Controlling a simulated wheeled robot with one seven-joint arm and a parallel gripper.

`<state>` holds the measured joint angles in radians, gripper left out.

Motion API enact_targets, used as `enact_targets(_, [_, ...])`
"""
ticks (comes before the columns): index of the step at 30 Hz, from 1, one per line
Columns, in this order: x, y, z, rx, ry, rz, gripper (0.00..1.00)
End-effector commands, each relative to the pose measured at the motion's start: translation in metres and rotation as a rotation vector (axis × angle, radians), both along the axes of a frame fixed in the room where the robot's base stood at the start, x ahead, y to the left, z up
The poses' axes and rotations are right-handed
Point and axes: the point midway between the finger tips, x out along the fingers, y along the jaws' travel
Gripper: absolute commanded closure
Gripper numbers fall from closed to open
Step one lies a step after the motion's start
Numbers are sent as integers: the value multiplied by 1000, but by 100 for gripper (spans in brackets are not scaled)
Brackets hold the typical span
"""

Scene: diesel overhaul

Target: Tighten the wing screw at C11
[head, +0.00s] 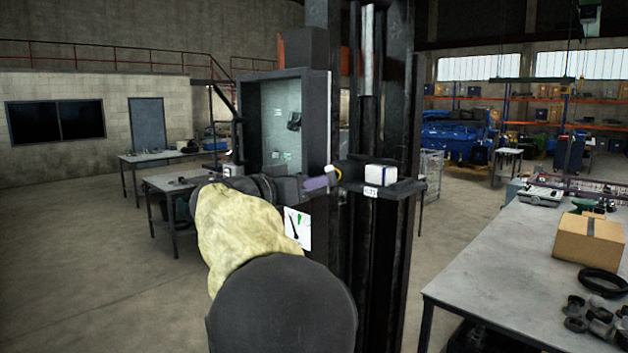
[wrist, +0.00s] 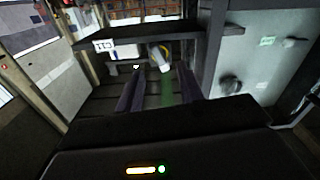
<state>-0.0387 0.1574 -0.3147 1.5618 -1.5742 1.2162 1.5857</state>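The C11 label (wrist: 104,45) shows in the wrist view on the edge of a dark bracket. A small pale part with a yellow ring (wrist: 163,57), which looks like the wing screw, sits beside it. It also shows in the head view as a yellow curve (head: 334,172) at the bracket's left end. My gripper (wrist: 159,72) is open, with its two purple fingers apart and the pale part just beyond and between their tips. No contact is visible. In the head view my gripper (head: 322,183) points right towards the bracket.
A white block (head: 381,175) rests on the dark bracket (head: 405,187), beside dark vertical posts. An open grey cabinet (head: 321,120) stands close behind my gripper. A workbench (head: 480,265) with a cardboard box (head: 588,240) is at right. Open floor lies at left.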

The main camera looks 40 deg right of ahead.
Motion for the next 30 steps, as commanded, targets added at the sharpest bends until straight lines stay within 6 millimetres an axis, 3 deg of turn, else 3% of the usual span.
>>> enact_targets(8, [0,-4,1,-21,262,-1,63])
enact_targets(13, [1,-18,-1,-20,255,-2,63])
enact_targets(30, [1,-19,-2,-20,254,-1,63])
